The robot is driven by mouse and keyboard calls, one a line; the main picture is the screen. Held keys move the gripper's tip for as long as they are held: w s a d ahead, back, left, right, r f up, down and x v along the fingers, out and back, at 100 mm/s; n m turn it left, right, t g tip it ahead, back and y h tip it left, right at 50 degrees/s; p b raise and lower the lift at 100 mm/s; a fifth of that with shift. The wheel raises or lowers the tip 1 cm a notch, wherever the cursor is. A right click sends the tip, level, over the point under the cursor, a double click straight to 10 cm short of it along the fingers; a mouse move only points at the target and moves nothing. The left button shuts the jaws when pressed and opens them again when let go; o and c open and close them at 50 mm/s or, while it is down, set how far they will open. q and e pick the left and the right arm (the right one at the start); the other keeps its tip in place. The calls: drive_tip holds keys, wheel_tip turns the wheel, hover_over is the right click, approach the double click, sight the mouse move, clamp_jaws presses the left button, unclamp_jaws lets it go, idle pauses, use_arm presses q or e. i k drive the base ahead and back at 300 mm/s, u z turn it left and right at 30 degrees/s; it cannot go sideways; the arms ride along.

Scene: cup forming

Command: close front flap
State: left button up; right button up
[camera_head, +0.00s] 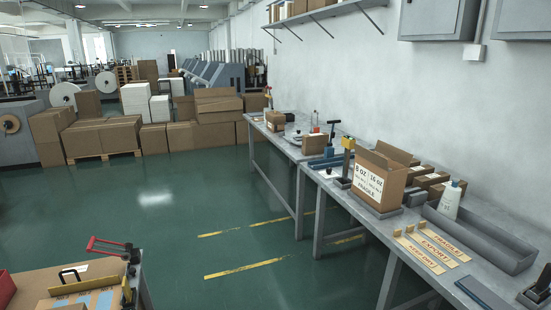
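A brown cardboard box (395,188) stands upright on the grey workbench (330,187) at the right. A white label (368,182) with "8 oz / 16 oz" and "FRAGILE" is on its side. At least one top flap (394,152) stands raised at the back of the box. The other flaps are too small to tell apart, so I cannot tell which is the front flap or how it lies. Neither of my grippers is in view.
A white bottle (449,200) and a long grey tray (480,238) are right of the box. Labelled strips (432,248) lie in front. A yellow-topped tool (348,150) stands close left. A cart (85,285) is at bottom left. The green floor between is clear.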

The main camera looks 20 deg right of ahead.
sight(381, 162)
drive_tip(key=i, duration=2)
drive_tip(key=z, duration=0.9)
drive_tip(key=i, duration=1.3)
drive_tip(key=z, duration=1.3)
